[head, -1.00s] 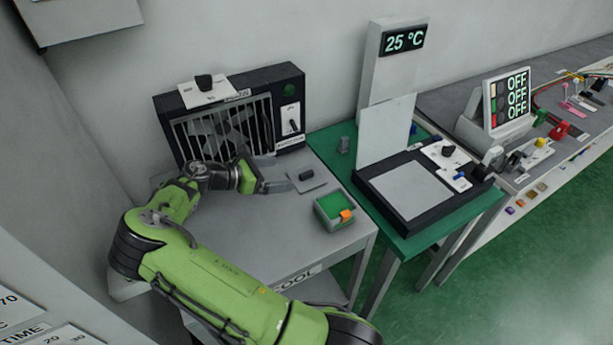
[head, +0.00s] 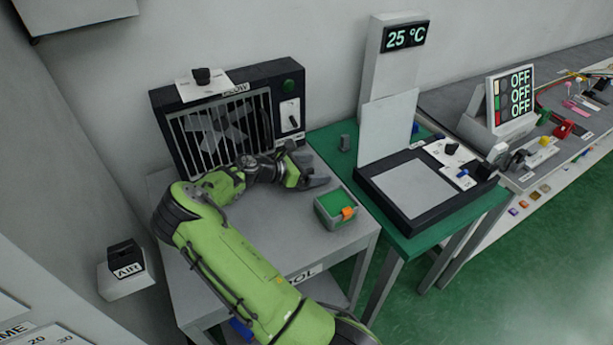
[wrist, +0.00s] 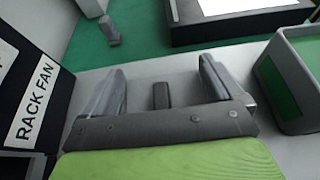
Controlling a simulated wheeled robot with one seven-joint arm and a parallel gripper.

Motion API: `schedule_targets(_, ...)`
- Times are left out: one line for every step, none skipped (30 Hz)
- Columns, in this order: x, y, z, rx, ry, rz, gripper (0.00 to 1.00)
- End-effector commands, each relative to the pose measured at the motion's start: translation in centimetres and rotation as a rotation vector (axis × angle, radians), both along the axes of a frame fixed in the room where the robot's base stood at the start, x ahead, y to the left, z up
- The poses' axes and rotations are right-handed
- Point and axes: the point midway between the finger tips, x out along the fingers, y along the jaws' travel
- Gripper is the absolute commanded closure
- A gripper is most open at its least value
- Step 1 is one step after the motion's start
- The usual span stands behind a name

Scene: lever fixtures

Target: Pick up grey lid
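The grey lid is a flat grey plate with a dark upright handle. Its handle (wrist: 161,95) shows in the wrist view between my two fingers, apart from both. The plate's outline is hard to tell from the grey table there. In the head view my gripper mostly hides the lid. My gripper (head: 318,170) is open, low over the grey table, with its fingers on either side of the handle; it also shows in the wrist view (wrist: 163,85).
A grey box (head: 335,212) with a green inside and an orange tab stands close right of my gripper. The rack fan (head: 225,120) stands behind. A green table (head: 405,245) with a black-framed plate is to the right. A small grey block (head: 344,144) stands at its back left.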

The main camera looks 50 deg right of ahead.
Motion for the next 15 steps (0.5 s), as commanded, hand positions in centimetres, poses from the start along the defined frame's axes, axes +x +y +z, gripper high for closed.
schedule_targets(0.0,0.0,0.0,0.000,0.000,0.000,0.21)
schedule_targets(0.0,0.0,0.0,0.000,0.000,0.000,0.26)
schedule_targets(0.0,0.0,0.0,0.000,0.000,0.000,0.32)
schedule_targets(0.0,0.0,0.0,0.000,0.000,0.000,0.37)
schedule_targets(0.0,0.0,0.0,0.000,0.000,0.000,0.37)
schedule_targets(0.0,0.0,0.0,0.000,0.000,0.000,0.37)
schedule_targets(0.0,0.0,0.0,0.000,0.000,0.000,0.37)
schedule_targets(0.0,0.0,0.0,0.000,0.000,0.000,0.37)
schedule_targets(0.0,0.0,0.0,0.000,0.000,0.000,0.37)
schedule_targets(0.0,0.0,0.0,0.000,0.000,0.000,0.37)
schedule_targets(0.0,0.0,0.1,0.000,0.000,0.000,0.37)
schedule_targets(0.0,0.0,0.3,0.000,-0.001,0.000,0.37)
schedule_targets(0.0,0.0,0.5,0.000,-0.001,0.000,0.37)
schedule_targets(0.0,0.0,0.7,-0.001,-0.001,0.001,0.37)
schedule_targets(0.1,0.0,1.2,-0.001,-0.001,0.001,0.37)
